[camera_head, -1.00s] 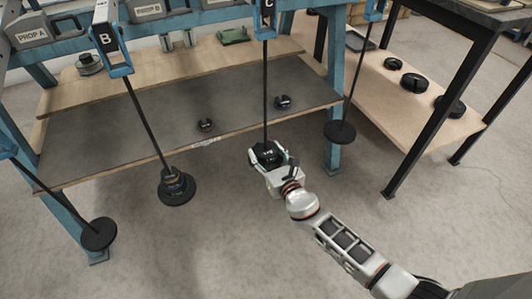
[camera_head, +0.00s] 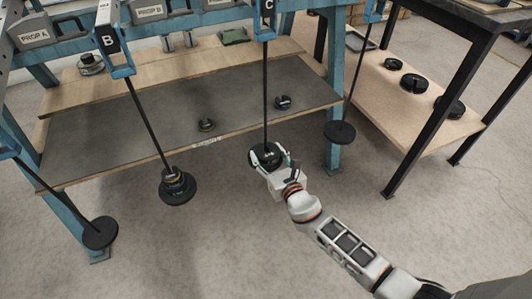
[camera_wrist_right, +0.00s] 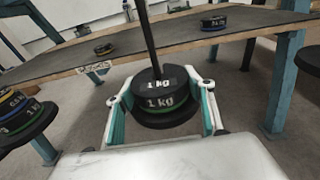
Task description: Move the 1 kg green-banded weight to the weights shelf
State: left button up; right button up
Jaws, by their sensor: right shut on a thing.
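My right gripper (camera_head: 270,163) is shut on the 1 kg weight (camera_wrist_right: 160,103), a black disc with a green band, at the foot of hanger C's rod (camera_head: 265,100). In the right wrist view its teal-lined fingers (camera_wrist_right: 160,108) flank the discs. Two "1 kg" labels show there, one above the other, and the rod still passes down at the discs. I cannot tell whether the weight is lifted off the hanger's base. The weights shelf (camera_head: 100,135) is the grey-topped board behind, with a small label on its front edge. My left gripper is not in view.
Two small weights (camera_head: 206,125) (camera_head: 283,102) stand on the shelf, with free room left of them. Hanger B (camera_head: 177,187) holds a stack with coloured bands. Empty-looking hangers hang at far left (camera_head: 100,233) and right (camera_head: 340,132). A blue frame leg (camera_head: 334,90) stands right.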

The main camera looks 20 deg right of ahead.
aim_at(272, 161)
jog(key=shift+s+r, duration=0.2)
jog(key=shift+s, duration=0.65)
jog(key=shift+s+r, duration=0.2)
jog(key=shift+s, duration=0.6)
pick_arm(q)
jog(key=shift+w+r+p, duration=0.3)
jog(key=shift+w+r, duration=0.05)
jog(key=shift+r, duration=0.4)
pick_arm(e)
jog(key=shift+s+d, duration=0.1)
jog(key=shift+s, duration=1.2)
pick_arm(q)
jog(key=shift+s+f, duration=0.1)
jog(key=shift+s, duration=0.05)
pick_arm(e)
jog(key=shift+s+f, duration=0.1)
